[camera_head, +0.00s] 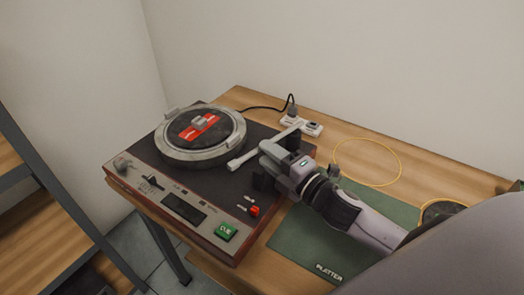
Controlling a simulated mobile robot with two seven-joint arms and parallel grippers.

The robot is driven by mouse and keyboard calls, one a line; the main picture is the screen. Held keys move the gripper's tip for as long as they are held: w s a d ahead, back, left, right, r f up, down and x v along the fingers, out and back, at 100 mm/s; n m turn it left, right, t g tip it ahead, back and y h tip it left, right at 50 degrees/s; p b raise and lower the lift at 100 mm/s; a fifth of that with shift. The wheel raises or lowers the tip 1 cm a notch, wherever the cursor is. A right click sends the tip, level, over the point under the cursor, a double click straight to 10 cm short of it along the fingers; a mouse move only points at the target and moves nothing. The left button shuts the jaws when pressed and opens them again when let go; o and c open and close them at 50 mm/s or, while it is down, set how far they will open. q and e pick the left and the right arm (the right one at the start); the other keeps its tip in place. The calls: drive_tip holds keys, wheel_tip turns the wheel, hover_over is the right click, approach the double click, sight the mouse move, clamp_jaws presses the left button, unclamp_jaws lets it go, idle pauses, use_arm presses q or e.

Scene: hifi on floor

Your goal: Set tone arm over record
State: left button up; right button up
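The turntable (170,180) sits on the wooden table. A dark record (181,132) with a red label lies on it inside a thick grey ring. The pale tone arm (256,154) lies right of the record. Its head end (235,164) is just outside the ring's right edge, not over the record. My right gripper (277,160) is at the tone arm's right side, its dark fingers spread apart near the arm. The gripper hides part of that area, so I cannot tell whether it touches the tone arm. My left gripper is not in view.
A green mat (300,240) lies right of the turntable. A shelf (40,225) stands at the left. Walls close off the back.

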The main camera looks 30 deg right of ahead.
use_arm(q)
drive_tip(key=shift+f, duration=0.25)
use_arm(e)
drive_tip(key=shift+v, duration=1.75)
